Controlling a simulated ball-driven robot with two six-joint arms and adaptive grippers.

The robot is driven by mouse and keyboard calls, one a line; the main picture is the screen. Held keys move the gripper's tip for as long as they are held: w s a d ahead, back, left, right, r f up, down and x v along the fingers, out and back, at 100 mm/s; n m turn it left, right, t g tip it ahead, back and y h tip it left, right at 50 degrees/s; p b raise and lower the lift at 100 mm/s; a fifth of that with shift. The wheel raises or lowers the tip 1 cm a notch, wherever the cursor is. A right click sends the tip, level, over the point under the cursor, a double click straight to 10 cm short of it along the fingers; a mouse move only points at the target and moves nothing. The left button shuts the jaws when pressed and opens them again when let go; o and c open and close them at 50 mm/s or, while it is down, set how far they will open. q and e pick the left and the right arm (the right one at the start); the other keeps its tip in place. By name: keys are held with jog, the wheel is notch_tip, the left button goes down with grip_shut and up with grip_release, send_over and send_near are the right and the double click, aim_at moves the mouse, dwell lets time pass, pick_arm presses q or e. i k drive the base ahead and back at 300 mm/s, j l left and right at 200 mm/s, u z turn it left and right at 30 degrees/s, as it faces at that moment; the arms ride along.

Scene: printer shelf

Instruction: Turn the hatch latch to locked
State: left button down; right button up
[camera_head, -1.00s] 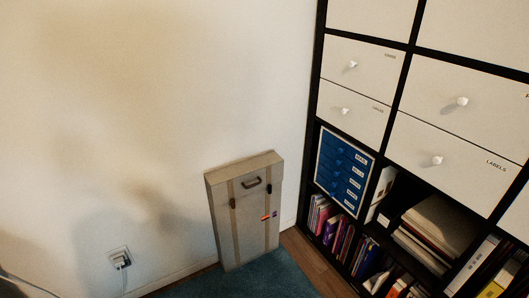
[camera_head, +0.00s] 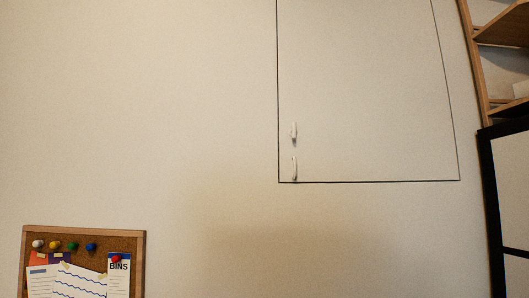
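A pale hatch (camera_head: 365,90) is set in the wall, outlined by a thin dark gap, with its top beyond the picture edge. Near its lower left corner is a small white latch (camera_head: 294,131), which looks roughly upright. Just below the latch is a white curved handle (camera_head: 294,167). The latch is too small to tell its locked or unlocked marking. The hatch panel looks flush with the wall. Neither of my grippers shows in the head view.
A cork board (camera_head: 133,262) with papers and coloured pins hangs at the lower left. Wooden shelves (camera_head: 503,32) and a black-framed shelf unit (camera_head: 491,190) stand at the right edge. The wall between the board and the hatch is bare.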

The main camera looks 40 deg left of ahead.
aim_at(293, 131)
jog(key=u, duration=1.05)
